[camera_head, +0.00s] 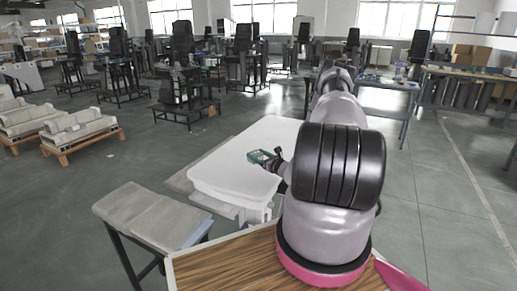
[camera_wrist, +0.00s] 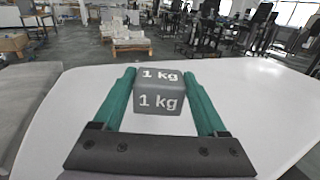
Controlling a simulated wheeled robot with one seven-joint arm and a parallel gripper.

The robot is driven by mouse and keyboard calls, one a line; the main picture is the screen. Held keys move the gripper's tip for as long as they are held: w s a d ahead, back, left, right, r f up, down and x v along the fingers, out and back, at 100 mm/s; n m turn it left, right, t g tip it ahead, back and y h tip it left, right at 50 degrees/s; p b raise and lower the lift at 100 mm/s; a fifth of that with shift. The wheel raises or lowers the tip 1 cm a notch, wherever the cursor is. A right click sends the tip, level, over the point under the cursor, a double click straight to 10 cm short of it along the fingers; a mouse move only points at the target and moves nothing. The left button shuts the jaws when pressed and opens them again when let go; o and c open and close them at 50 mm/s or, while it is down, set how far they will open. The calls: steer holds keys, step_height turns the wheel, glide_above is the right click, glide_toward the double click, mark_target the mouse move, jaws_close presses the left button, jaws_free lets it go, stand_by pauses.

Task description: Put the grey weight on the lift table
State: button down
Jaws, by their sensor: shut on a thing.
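The grey weight (camera_wrist: 158,99) is a small block marked "1 kg" on two faces. In the wrist view it sits upright between the green fingers of my gripper (camera_wrist: 160,76), close to their tips. My gripper is shut on it. In the head view my gripper (camera_head: 263,158) is over the white-topped table (camera_head: 235,180), which I take to be the lift table; the weight is too small to make out there. The white top (camera_wrist: 80,95) also lies under the weight in the wrist view. I cannot tell whether the weight touches it.
A grey bench (camera_head: 150,213) stands left of the white table. A wooden surface (camera_head: 220,265) is at the near edge. Pallets with grey stacks (camera_head: 80,135) stand at the left, and several dark machines (camera_head: 185,90) stand further back. Much of the white top is clear.

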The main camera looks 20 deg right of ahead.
mark_target(257, 172)
steer(key=shift+w+f, duration=0.1)
steer(key=shift+f, duration=2.3)
steer(key=shift+s+a+f, duration=0.1)
steer(key=shift+s+f, duration=0.1)
steer(key=shift+f, duration=0.2)
